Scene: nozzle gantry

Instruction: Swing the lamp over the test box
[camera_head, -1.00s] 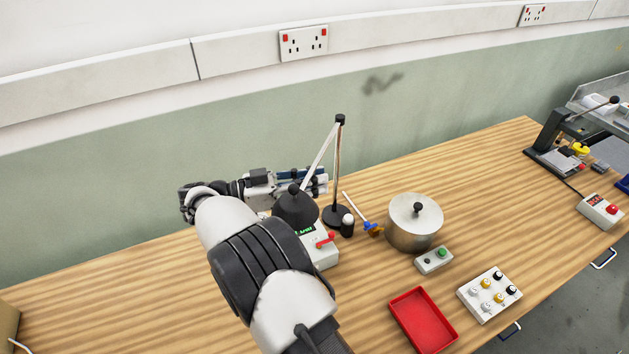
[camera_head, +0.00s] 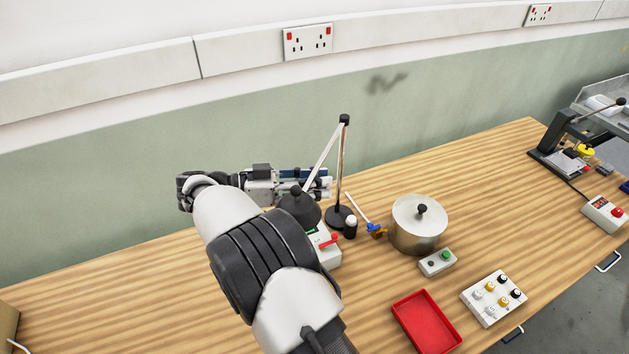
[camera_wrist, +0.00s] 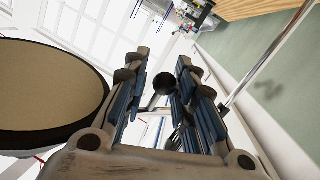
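The lamp has a black round base, an upright post (camera_head: 341,165), a slanting arm and a dark cone shade (camera_head: 299,211). The shade hangs above the rear left part of the test box (camera_head: 329,258), a pale box with a green display and a red lever, and partly hides it. My gripper (camera_head: 322,187) is level, behind the shade's top and close to the lamp arm. In the wrist view my gripper (camera_wrist: 163,62) has its fingers apart, with a black ball knob (camera_wrist: 163,84) showing between them. Whether they touch it I cannot tell. A large beige disc with a black rim (camera_wrist: 45,95) fills the left.
A steel pot (camera_head: 418,228), a small button box (camera_head: 437,262), a red tray (camera_head: 427,322) and a knob box (camera_head: 493,298) stand to the right. A small dark bottle (camera_head: 350,227) stands by the lamp base. The wall is close behind.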

